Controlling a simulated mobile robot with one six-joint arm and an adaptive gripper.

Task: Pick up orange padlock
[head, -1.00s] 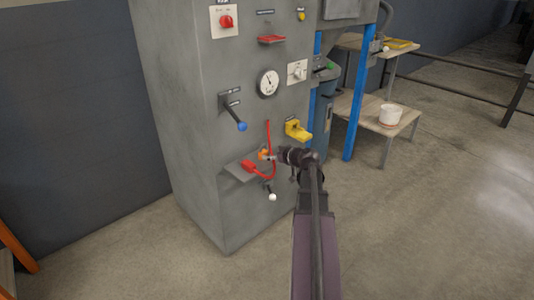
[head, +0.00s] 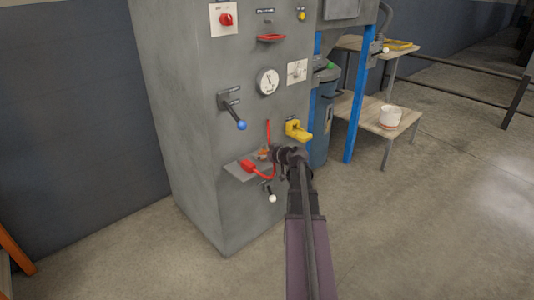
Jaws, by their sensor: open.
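The orange padlock (head: 262,154) shows as a small orange patch at the small grey shelf on the cabinet front, in the head view. Most of it is hidden by my gripper (head: 268,155). My gripper is at the padlock, in front of the cabinet, and its jaws are open. The fingertips are small and partly hidden, so I cannot tell whether they touch the padlock or stand around it.
A red plug (head: 247,166) with a red cable lies on the grey shelf (head: 236,172) beside my gripper. A white-knobbed lever (head: 272,198) is below, a blue-knobbed lever (head: 241,125) above left, and a yellow part (head: 298,131) above right. The floor right is clear.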

